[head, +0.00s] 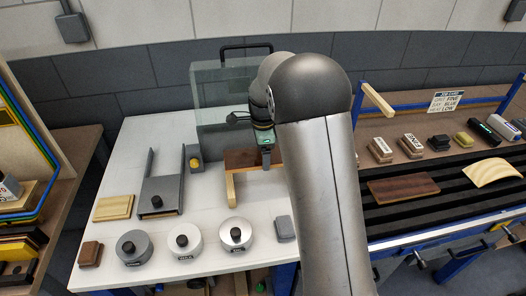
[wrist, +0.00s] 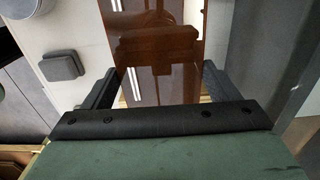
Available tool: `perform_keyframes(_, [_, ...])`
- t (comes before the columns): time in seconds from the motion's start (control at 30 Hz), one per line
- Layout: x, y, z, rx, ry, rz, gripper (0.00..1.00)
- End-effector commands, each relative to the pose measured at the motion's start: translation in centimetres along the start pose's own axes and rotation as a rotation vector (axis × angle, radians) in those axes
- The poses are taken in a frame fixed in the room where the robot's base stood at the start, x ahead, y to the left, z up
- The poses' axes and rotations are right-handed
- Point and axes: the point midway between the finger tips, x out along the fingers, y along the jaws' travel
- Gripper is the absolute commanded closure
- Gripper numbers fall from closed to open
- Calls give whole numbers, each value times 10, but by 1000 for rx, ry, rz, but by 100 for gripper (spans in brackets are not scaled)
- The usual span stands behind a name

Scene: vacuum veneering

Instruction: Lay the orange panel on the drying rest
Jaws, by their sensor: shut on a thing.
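The orange-brown panel (wrist: 160,88) shows between the two dark fingers of my gripper (wrist: 158,88) in the wrist view. My gripper is shut on it. In the head view my gripper (head: 266,150) is over the white table, at the right end of the brown panel (head: 240,160); my arm hides part of this area. A pale wooden bar (head: 230,188) is at the panel's left end. I cannot tell whether the panel touches the table. A black slatted rack (head: 400,212) at the right looks like the drying rest; it holds a dark brown panel (head: 403,187) and a curved pale panel (head: 492,172).
A clear-walled box (head: 215,95) stands behind my gripper. Round knobbed weights (head: 184,242), a grey bracket (head: 162,195) and a pale block (head: 114,207) occupy the white table (head: 140,140). Sanding blocks (head: 381,149) line the right shelf. My arm crosses the middle.

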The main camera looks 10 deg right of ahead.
Motion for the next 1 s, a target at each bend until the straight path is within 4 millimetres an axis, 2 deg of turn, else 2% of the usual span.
perform_keyframes(0.27, [16,0,0,-1,0,1,45])
perform_keyframes(0.7, [53,0,0,-2,-1,0,45])
perform_keyframes(1.0, [56,0,0,-2,-1,0,45])
